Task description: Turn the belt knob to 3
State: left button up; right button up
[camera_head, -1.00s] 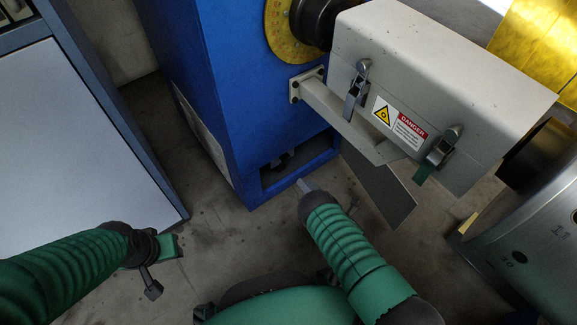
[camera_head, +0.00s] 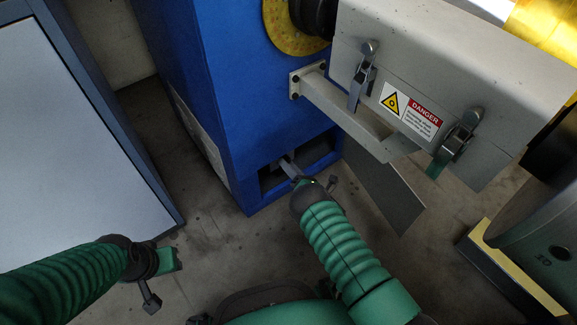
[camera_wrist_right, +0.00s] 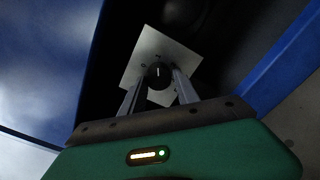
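The belt knob (camera_wrist_right: 160,75) is a dark round knob with a pale pointer line, on a light square plate (camera_wrist_right: 146,50) inside a dark recess. The line stands nearly upright in the right wrist view; scale marks are too small to read. My right gripper (camera_wrist_right: 159,74) has one finger on each side of the knob and appears open; contact is unclear. In the head view the right gripper (camera_head: 286,164) reaches into the recess at the base of the blue housing (camera_head: 230,100), and the knob is hidden. My left gripper (camera_head: 168,260) is low at left, its fingers unclear.
The recess walls enclose the right gripper closely. A grey guard box (camera_head: 450,60) with latches and a danger label overhangs at right, on a bracket (camera_head: 340,110). A cabinet (camera_head: 70,130) stands at left. Some floor (camera_head: 200,240) is clear between the arms.

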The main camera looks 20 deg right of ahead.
grip_shut()
jog(key=shift+m, duration=0.3)
jog(key=shift+d+r+m+p, duration=0.15)
jog(key=shift+m+p, duration=1.65)
jog(key=shift+m, duration=4)
jog(key=shift+d+m+p, duration=0.1)
jog(key=shift+m+p, duration=1.7)
jog(key=shift+m, duration=4)
jog(key=shift+s, duration=0.1)
